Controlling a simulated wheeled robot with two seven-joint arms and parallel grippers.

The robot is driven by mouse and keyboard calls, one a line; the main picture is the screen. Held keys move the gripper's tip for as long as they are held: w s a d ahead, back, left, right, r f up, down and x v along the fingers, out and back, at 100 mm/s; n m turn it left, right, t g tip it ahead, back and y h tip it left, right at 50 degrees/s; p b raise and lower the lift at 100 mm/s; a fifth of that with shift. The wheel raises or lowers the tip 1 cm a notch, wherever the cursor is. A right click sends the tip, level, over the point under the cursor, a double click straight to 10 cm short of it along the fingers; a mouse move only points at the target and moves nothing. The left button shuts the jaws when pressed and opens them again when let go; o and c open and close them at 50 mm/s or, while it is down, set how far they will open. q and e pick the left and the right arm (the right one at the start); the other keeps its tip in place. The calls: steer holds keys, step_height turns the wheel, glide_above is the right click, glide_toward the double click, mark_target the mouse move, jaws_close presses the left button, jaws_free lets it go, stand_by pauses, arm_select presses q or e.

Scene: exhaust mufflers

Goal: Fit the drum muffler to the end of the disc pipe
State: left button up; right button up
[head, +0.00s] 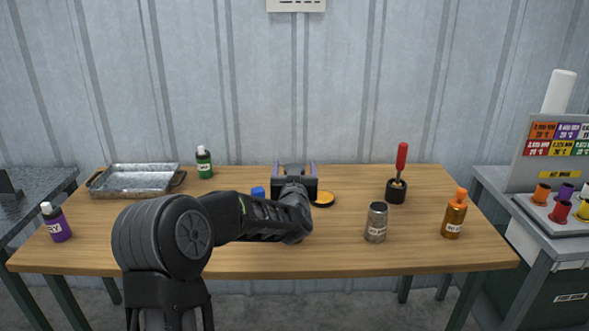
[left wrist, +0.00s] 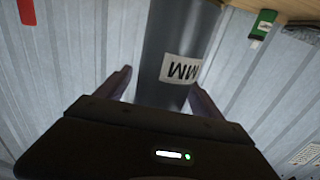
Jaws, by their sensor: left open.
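My left gripper (head: 295,169) reaches over the back middle of the table, facing the wall. In the left wrist view its open fingers (left wrist: 162,88) stand on either side of a grey cylinder (left wrist: 180,45) with a white label, seen upside down. I cannot tell whether they touch it. In the head view the gripper mostly hides this cylinder. A grey metal can (head: 376,224) with a label stands upright at the front right. I cannot tell for sure which thing is the drum muffler or the disc pipe. My right gripper is not in view.
An orange-topped black disc (head: 324,199) and a blue cap (head: 258,193) flank my arm, partly hidden. Around them stand a metal tray (head: 135,192), a green bottle (head: 204,163), a purple bottle (head: 56,224), a red-handled tool (head: 402,157) in a black pot, and an orange bottle (head: 454,218).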

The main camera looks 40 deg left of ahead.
arm_select(q)
steer(key=b+v, duration=0.1)
steer(key=v, duration=0.6)
steer(key=shift+s+d+b, duration=0.25)
steer(key=shift+s+b, duration=0.1)
stand_by(0.4)
